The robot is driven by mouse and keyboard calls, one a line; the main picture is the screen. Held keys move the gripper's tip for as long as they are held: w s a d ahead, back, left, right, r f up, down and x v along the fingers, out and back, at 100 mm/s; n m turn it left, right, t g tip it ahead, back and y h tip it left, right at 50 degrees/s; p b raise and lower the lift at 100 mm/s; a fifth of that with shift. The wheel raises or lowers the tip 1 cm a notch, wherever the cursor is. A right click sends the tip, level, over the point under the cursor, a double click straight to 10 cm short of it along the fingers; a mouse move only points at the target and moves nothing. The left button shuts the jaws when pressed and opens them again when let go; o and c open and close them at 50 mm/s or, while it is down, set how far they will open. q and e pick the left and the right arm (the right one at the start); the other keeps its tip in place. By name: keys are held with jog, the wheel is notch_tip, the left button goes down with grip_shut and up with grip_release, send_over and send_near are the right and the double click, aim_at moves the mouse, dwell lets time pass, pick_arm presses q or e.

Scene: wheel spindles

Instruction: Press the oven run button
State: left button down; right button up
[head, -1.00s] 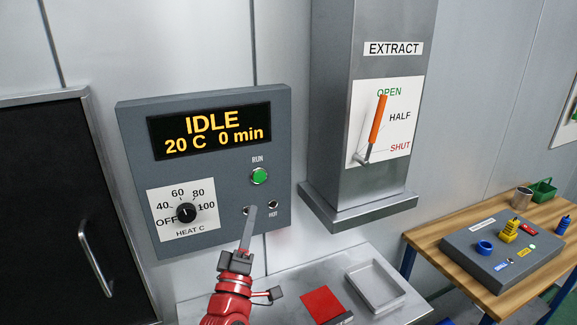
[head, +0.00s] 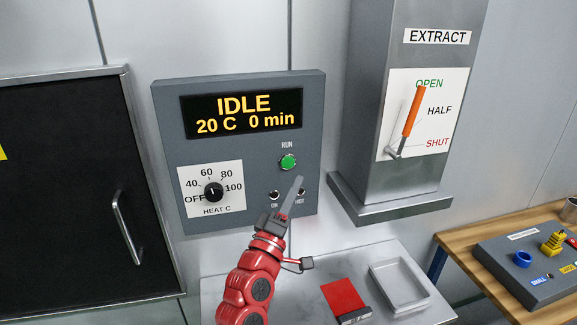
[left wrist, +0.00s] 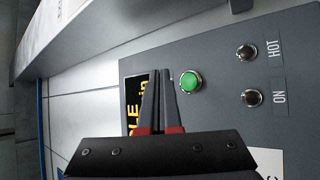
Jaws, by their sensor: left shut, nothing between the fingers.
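The oven control panel (head: 240,205) is a grey box on the wall with a display (head: 243,115) reading IDLE, 20 C, 0 min. The green RUN button (head: 288,162) is on its right side; it also shows in the left wrist view (left wrist: 191,82), just right of the fingertips. My left gripper (head: 298,180) is shut and empty, pointing up, with its tips just below and right of the button in the head view. It also shows in the left wrist view (left wrist: 160,72), apart from the button in the picture. Contact with the panel cannot be told. My right gripper is out of view.
A HEAT C dial (head: 214,192) and ON and HOT lamps sit low on the panel. The EXTRACT duct (head: 375,185) with an orange lever (head: 412,115) juts out at right. Below are a metal bench (head: 225,287), a red pad (head: 343,296) and a tray (head: 375,275).

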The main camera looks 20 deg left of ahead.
aim_at(288, 162)
pick_arm(q)
jog(key=w+a+b, duration=0.2)
jog(key=w+a, duration=0.1)
jog(key=w, duration=0.2)
jog(key=shift+a, duration=0.2)
dwell(1.9)
jog(key=shift+w+a+b, duration=0.2)
jog(key=shift+w+b, duration=0.1)
jog(key=shift+b, duration=0.3)
